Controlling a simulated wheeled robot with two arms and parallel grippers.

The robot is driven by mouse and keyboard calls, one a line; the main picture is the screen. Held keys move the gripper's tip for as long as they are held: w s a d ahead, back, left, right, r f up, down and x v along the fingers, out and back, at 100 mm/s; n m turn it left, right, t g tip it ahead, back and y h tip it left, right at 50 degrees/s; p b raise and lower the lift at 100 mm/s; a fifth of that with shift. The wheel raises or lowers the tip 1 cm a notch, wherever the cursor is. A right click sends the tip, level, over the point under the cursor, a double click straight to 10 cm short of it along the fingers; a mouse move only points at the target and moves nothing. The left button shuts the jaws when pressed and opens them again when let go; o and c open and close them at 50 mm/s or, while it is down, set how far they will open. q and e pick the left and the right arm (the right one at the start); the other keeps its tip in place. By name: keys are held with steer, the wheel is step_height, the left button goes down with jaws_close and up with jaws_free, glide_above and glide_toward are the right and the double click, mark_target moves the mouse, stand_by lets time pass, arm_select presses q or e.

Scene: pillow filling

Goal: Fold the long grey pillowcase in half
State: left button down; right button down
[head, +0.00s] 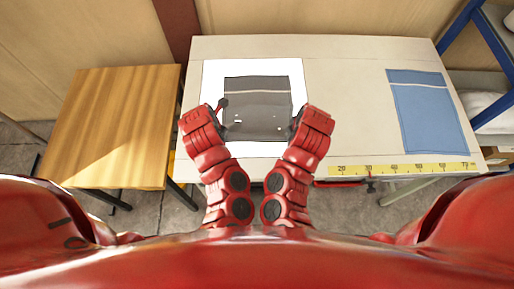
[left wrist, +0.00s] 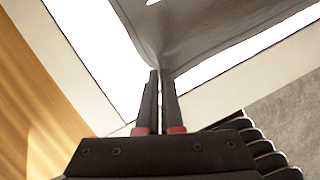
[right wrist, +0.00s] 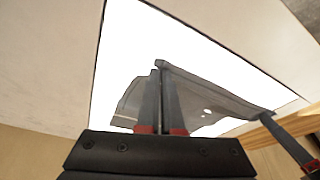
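The grey pillowcase (head: 258,104) lies on a white sheet on the table, with a pale stripe near its far edge and small white spots nearer me. It looks roughly square here. My left gripper (head: 224,127) is at its near left corner. In the left wrist view the fingers (left wrist: 160,74) are closed on the grey cloth (left wrist: 205,35), which creases at the tips. My right gripper (head: 295,120) is at the near right corner. In the right wrist view its fingers (right wrist: 161,68) are closed on the cloth's edge (right wrist: 205,90). My arms hide parts of the near edge.
The white sheet (head: 212,75) shows around the pillowcase. A blue pillowcase (head: 428,110) lies at the table's right. A yellow ruler strip (head: 400,170) runs along the front edge. A wooden table (head: 115,125) stands left, a blue-framed shelf (head: 463,25) right. Table space between sheet and blue pillowcase is clear.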

arm_select(q)
steer(key=c, duration=1.5)
jaws_free()
steer(key=o, duration=0.5)
steer(key=shift+o, duration=0.4)
steer(key=o, duration=0.9)
steer(key=shift+g+y, duration=0.3)
steer(key=shift+g, duration=0.5)
steer(key=r+p, duration=0.1)
steer(key=r, duration=0.1)
steer(key=r+p, duration=0.1)
steer(key=p, duration=0.1)
steer(key=s+r+p, duration=0.1)
steer(key=r, duration=0.1)
steer(key=shift+a+r, duration=0.25)
steer(key=shift+r, duration=0.1)
arm_select(e)
step_height(320, 180, up, 4)
steer(key=shift+r, duration=0.1)
